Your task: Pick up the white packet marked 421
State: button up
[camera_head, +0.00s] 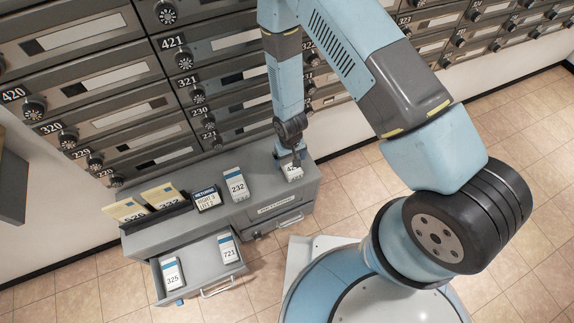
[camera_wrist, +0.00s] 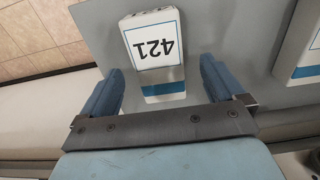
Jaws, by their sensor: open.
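The white packet marked 421 (camera_wrist: 152,52) has a blue stripe and lies on the grey cabinet top; its number reads upside down in the wrist view. In the head view the packet (camera_head: 292,172) is at the right end of the cabinet, partly hidden by my gripper (camera_head: 291,153). In the wrist view my gripper (camera_wrist: 158,85) is open, with one blue finger on each side of the packet's near end. Both fingers look clear of its sides. I cannot tell how high the fingertips are above the cabinet top.
The packet marked 232 (camera_head: 236,184) stands on the same cabinet (camera_head: 262,207). A returns sign (camera_head: 206,198) and yellow envelopes (camera_head: 163,196) are further left. The open drawer (camera_head: 200,277) holds packets 325 (camera_head: 172,273) and 721 (camera_head: 229,249). Mailboxes (camera_head: 110,108) rise behind.

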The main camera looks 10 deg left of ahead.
aim_at(290, 163)
jog(key=shift+w+f, duration=0.1)
jog(key=shift+f, duration=1.8)
jog(key=shift+c, duration=0.3)
jog(key=c, duration=1.1)
